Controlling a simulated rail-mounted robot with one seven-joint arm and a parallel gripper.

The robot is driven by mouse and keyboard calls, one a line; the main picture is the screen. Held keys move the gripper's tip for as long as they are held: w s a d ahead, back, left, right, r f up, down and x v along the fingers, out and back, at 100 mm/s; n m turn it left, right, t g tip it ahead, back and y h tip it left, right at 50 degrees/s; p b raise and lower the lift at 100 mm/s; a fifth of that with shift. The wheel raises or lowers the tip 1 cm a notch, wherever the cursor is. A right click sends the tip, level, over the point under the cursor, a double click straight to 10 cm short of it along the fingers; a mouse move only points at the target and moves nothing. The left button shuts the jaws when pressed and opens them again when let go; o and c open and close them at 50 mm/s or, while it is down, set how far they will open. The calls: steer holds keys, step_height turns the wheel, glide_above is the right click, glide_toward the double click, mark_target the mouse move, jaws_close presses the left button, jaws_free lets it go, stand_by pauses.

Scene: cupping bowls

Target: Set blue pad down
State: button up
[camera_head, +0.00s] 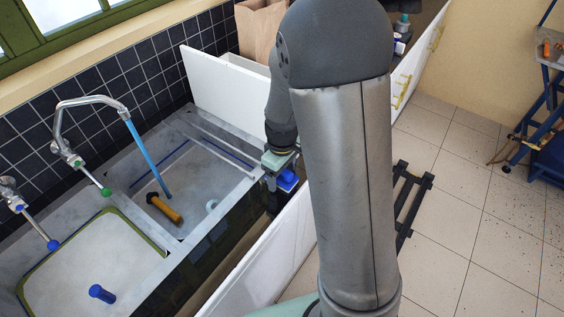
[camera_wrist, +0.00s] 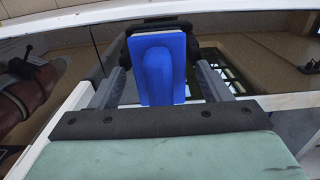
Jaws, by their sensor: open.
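The blue pad (camera_head: 287,181) is by the front edge of the sink counter, partly hidden by my arm in the head view. In the wrist view the blue pad (camera_wrist: 160,66) stands out clearly, with a raised rounded grip along its middle. My gripper (camera_head: 279,166) is right at the pad. In the wrist view the fingers of my gripper (camera_wrist: 161,82) are spread on either side of the pad, with a gap showing at each side. What lies under the pad is hard to tell.
The sink basin (camera_head: 205,160) to the left holds a black-and-yellow tool (camera_head: 164,208). A blue cylinder (camera_head: 102,293) stands in the nearer basin. A tall faucet (camera_head: 92,103) rises behind. White panels (camera_head: 222,84) border the counter, and a black rack (camera_head: 410,200) is on the right.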

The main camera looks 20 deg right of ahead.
step_height(320, 180, up, 12)
steer(key=shift+f+b, duration=0.2)
steer(key=shift+b, duration=0.3)
steer(key=s+m, duration=0.7)
steer(key=s, duration=1.2)
steer(key=shift+r+m+t, duration=0.3)
steer(key=shift+r, duration=0.05)
